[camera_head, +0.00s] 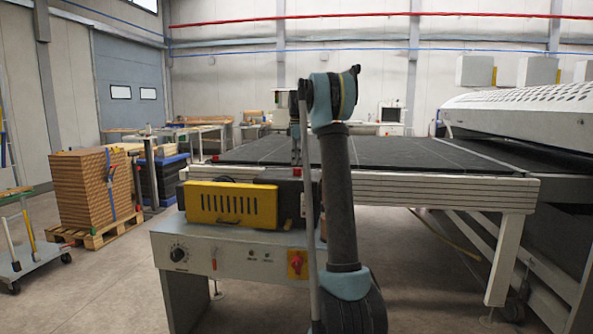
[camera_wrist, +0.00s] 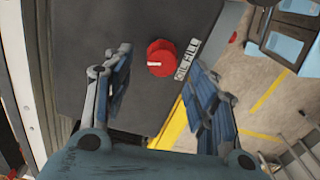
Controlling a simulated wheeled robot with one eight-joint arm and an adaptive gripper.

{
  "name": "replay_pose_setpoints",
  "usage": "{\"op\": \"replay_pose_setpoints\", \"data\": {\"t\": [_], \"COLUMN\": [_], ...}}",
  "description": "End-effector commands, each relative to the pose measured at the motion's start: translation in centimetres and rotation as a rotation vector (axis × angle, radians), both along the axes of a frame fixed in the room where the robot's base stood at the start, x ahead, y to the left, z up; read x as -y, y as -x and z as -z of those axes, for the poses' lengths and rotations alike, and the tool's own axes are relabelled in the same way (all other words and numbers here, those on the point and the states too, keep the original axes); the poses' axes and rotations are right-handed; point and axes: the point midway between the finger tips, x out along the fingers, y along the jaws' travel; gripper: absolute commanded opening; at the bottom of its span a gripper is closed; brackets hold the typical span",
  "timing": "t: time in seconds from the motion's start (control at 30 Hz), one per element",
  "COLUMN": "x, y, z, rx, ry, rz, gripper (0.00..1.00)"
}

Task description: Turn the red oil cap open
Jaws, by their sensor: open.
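The red oil cap (camera_wrist: 160,58) is a round knob with a pale line across it, on a dark grey surface beside a white "OIL FILL" label (camera_wrist: 188,60). My gripper (camera_wrist: 158,62) is open in the wrist view, with one blue-padded finger on each side of the cap in the picture. Neither finger visibly touches it, and the height gap cannot be told. In the head view a small red spot, seemingly the cap (camera_head: 297,172), shows on the dark unit beside the yellow vented cover (camera_head: 231,204). My arm hides part of this area.
The machine cabinet (camera_head: 215,256) carries a dial and a red-and-yellow switch (camera_head: 297,264). A long dark-topped table (camera_head: 440,188) stands behind and to the right. A pallet stack (camera_head: 90,190) stands left.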

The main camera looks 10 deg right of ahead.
Motion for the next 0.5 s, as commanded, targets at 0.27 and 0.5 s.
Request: {"op": "replay_pose_setpoints", "data": {"t": [0.27,0.5], "x": [0.0,0.0], "y": [-0.1,-0.1], "z": [-4.7,-6.5], "rx": [0.000,0.000], "ry": [0.000,0.000], "rz": [0.000,0.000], "gripper": [0.53,0.53]}}
